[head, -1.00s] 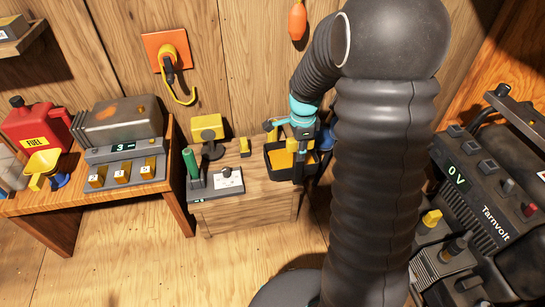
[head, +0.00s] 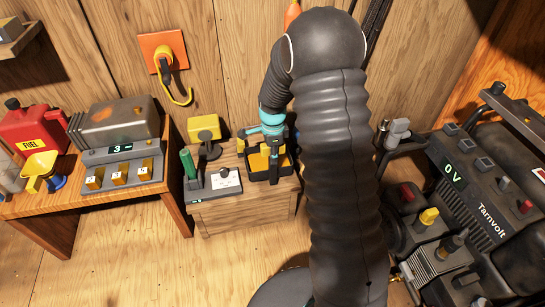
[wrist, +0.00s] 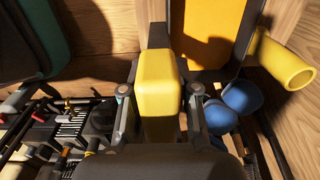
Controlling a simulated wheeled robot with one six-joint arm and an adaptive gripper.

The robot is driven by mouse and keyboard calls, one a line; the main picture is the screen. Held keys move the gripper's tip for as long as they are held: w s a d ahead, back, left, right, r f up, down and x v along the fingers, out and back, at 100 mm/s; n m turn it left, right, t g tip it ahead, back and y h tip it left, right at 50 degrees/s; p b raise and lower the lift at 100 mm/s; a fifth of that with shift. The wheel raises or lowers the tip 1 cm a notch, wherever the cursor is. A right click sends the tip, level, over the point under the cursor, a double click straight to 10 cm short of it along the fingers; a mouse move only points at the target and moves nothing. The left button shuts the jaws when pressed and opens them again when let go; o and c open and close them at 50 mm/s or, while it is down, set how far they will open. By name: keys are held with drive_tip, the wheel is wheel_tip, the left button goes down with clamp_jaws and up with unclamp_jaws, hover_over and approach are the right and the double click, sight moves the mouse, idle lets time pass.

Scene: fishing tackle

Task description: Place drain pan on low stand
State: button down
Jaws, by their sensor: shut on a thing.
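The drain pan (head: 286,163) is black with an orange-yellow inside. In the head view it appears over the right part of the low stand (head: 245,207), a wooden box-like piece by the wall. I cannot tell whether it touches the top. My gripper (head: 274,150) is at the pan, below the teal wrist. In the wrist view, my gripper (wrist: 159,105) is shut on a yellow grip (wrist: 159,80) that appears to join the pan's dark edge. The pan's orange-yellow inside (wrist: 208,35) shows beyond it. My gripper hides part of the pan in the head view.
A grey device with a green handle (head: 212,186) and a yellow lamp-like thing (head: 204,128) stand left of the pan. A bench (head: 70,205) with a fuel can (head: 35,128) is further left. Dark machinery (head: 470,200) fills the right. Blue lumps (wrist: 240,95) show beside the pan.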

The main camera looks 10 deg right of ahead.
drive_tip(key=shift+w+f, duration=0.1)
drive_tip(key=shift+f, duration=0.75)
drive_tip(key=c, duration=0.9)
unclamp_jaws()
drive_tip(key=shift+o, duration=0.2)
